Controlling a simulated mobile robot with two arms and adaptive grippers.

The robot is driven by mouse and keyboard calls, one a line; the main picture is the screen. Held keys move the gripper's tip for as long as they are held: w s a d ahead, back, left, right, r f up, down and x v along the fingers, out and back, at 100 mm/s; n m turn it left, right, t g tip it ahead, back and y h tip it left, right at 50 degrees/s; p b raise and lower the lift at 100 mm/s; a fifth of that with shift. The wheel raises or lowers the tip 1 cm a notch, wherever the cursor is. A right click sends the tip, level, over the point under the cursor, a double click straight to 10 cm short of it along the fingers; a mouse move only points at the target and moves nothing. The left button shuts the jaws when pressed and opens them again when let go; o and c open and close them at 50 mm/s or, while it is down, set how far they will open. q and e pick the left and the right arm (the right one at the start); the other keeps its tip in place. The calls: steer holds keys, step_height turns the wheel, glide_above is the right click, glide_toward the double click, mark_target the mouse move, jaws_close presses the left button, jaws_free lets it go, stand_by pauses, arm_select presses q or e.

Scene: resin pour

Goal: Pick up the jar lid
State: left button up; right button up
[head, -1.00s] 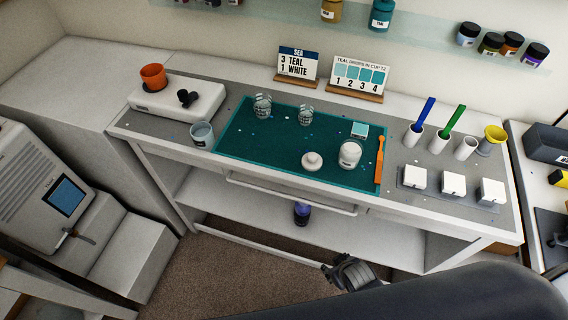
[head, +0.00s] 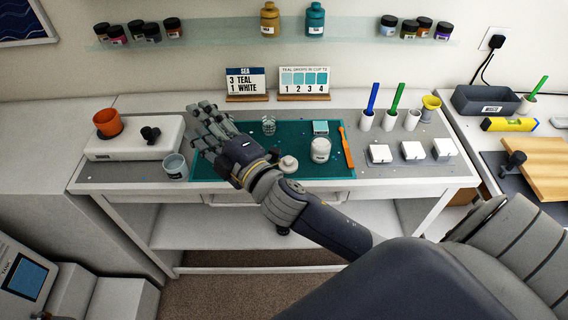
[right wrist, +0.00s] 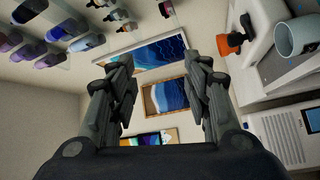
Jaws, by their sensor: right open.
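The jar lid (head: 288,163), a round white disc with a small knob, lies on the teal mat (head: 290,138), left of the white jar (head: 320,149). My right gripper (head: 203,122) is open and empty over the mat's left end, left of the lid and apart from it. My left gripper is not in view.
A glass cup (head: 268,125) stands behind the lid. An orange stick (head: 346,148) lies right of the jar. White blocks (head: 412,151) stand further right.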

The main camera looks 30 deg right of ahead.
steer(key=s+a+r+n+g+y, duration=0.25)
steer(key=a+n+g+y, duration=0.35)
steer(key=n, duration=0.7)
steer(key=s+a+r+n+g+y, duration=0.2)
steer(key=a+r+n+g+y, duration=0.2)
steer(key=a+n+y, duration=0.6)
steer(key=n+g+h+p, duration=0.2)
steer(key=n+g+h, duration=0.7)
steer(key=n+h, duration=0.9)
glide_above(288, 158)
steer(key=f, duration=0.6)
steer(key=f+m+h, duration=0.1)
steer(key=f, duration=0.6)
steer(key=f+h, duration=0.1)
steer(key=f, duration=0.5)
steer(key=shift+s+d+f+m, duration=0.15)
steer(key=shift+s+f+m, duration=0.15)
steer(key=shift+m, duration=0.1)
steer(key=shift+f, duration=0.45)
steer(key=f+p, duration=0.2)
steer(key=f, duration=0.2)
steer(key=shift+w+f, duration=0.15)
steer(key=shift+w, duration=0.05)
steer(key=shift+f, duration=0.2)
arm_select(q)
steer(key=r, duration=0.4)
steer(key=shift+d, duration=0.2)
arm_select(e)
steer(key=c, duration=0.9)
